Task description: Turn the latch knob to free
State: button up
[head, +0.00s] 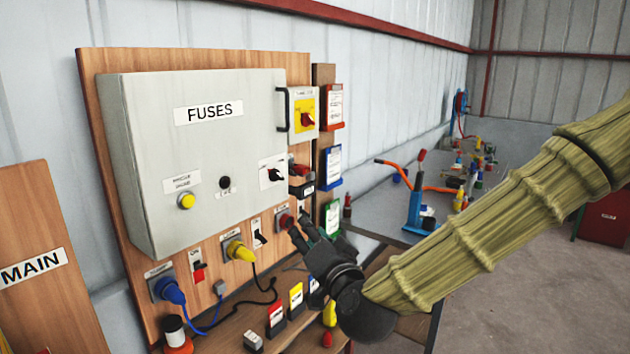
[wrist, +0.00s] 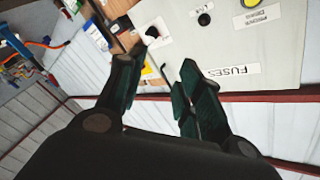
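The grey box labelled FUSES (head: 205,140) hangs on a wooden board. A black knob on a white plate (head: 274,174) sits near its right edge and looks like the latch knob; it also shows in the wrist view (wrist: 153,33), ahead of the fingers. A small round black piece (head: 225,183) is on the box's middle. My gripper (head: 298,225) is below and right of the knob in the head view. In the wrist view my gripper (wrist: 157,66) has its fingers apart with nothing between them. It does not touch the knob.
A yellow button (head: 186,201) is on the box front. Switches, a blue plug (head: 171,291) and a yellow plug (head: 240,251) are below. A black handle (head: 283,109) and a red-and-yellow switch (head: 307,119) are at the right. A cluttered bench (head: 375,200) stands behind.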

aim_at(274, 175)
jog(key=z, duration=1.55)
jog(key=i, duration=1.85)
jog(key=u, duration=2.6)
